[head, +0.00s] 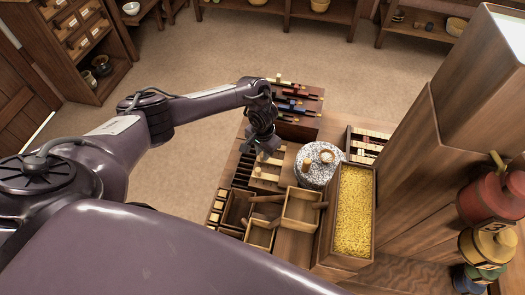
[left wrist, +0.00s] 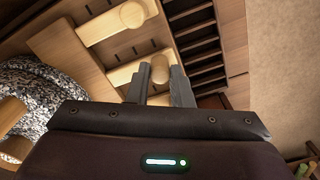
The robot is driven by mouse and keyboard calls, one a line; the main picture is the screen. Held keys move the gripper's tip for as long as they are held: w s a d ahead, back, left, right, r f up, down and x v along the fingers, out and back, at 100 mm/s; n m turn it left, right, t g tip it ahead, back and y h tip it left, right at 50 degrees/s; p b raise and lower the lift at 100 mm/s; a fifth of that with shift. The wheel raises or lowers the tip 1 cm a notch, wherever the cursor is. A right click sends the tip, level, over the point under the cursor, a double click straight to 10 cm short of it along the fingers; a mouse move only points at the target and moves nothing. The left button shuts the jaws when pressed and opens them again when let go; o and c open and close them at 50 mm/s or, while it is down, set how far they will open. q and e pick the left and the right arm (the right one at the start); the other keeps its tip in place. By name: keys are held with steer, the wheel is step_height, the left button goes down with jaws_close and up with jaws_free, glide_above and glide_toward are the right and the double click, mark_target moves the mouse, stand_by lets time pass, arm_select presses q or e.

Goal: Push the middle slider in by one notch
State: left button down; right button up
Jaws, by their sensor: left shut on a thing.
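A pale wooden slider board (head: 272,178) lies on the table in the head view, below my left gripper (head: 262,148). In the left wrist view, my left gripper (left wrist: 160,88) is shut on the round knob (left wrist: 160,68) of one pale slider (left wrist: 126,73). Another slider with a round knob (left wrist: 131,14) lies beside it, apart from the fingers. The gripper hides part of the board, so I cannot tell for certain that the held slider is the middle one. My right gripper is not in view.
A speckled round quern stone (head: 316,176) stands close right of the board. A grain-filled box (head: 326,235) and open wooden trays (head: 300,226) stand nearer me. A dark block with coloured bars (head: 297,129) stands behind the gripper. Open floor (head: 190,200) lies left.

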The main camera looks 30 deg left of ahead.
mark_target(270, 161)
arm_select(q)
steer(key=shift+w+d+r+p, duration=0.1)
steer(key=shift+w+d+p, duration=0.15)
steer(key=shift+d, duration=1)
steer(key=shift+w, duration=0.15)
steer(key=c, duration=1.3)
jaws_free()
step_height(270, 161, up, 8)
steer(key=shift+p, duration=0.4)
steer(key=shift+f, duration=0.2)
